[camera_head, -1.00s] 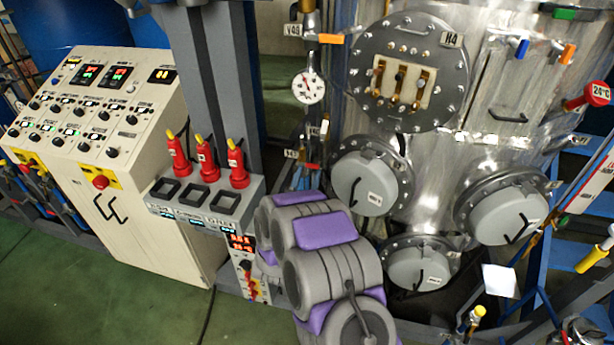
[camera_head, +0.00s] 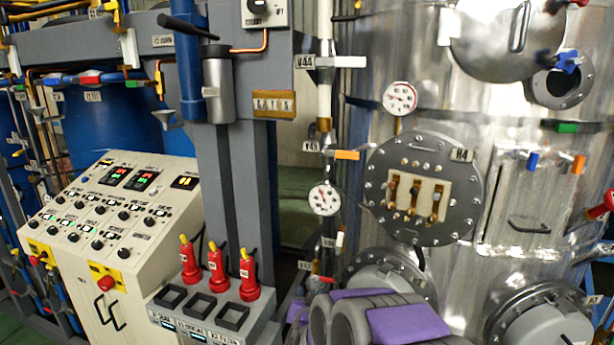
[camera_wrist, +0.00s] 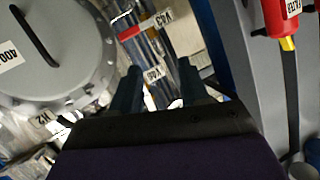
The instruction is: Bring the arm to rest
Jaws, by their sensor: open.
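My arm (camera_head: 385,318), grey with purple panels, shows at the bottom of the head view, in front of the lower part of the steel vessel (camera_head: 520,140). My gripper is hidden or out of frame there. In the wrist view my gripper (camera_wrist: 158,80) shows two dark fingers with a gap between them. It is open, with nothing seen between the fingers. Beyond it are pipes with a V43 label (camera_wrist: 163,18). A grey round cover (camera_wrist: 65,60) lies to the left and a red bottle (camera_wrist: 281,15) to the upper right.
A cream control console (camera_head: 120,215) stands at the left. Several red bottles (camera_head: 216,265) stand by a holder (camera_head: 200,315) with square openings. A grey column (camera_head: 235,190) rises behind them. Gauges (camera_head: 324,199), valves and a bolted H4 flange (camera_head: 423,190) crowd the right.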

